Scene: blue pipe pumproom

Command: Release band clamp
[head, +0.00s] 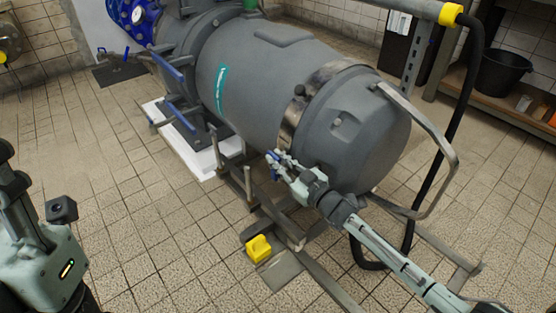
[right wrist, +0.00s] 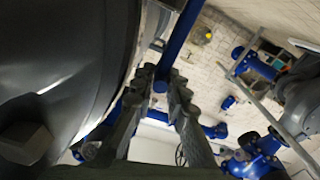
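A large grey cylindrical housing (head: 265,85) lies across the head view. A shiny metal band clamp (head: 305,100) wraps around it beside its rounded end cap (head: 355,125). A blue lever (head: 272,156) sits low on the near side of the band; in the right wrist view it is a blue bar (right wrist: 177,40). My right gripper (head: 281,157) is at this lever. In the right wrist view the fingers (right wrist: 161,86) stand on both sides of the bar's end, seemingly closed on it. My left gripper (head: 12,165) is at the left edge, partly cut off, with its fingers unclear.
A bent metal handle (head: 450,160) and a black hose (head: 455,125) are at the right of the end cap. A steel frame with a yellow block (head: 258,248) lies below. A black bucket (head: 503,72) stands on a shelf. Tiled floor at left is clear.

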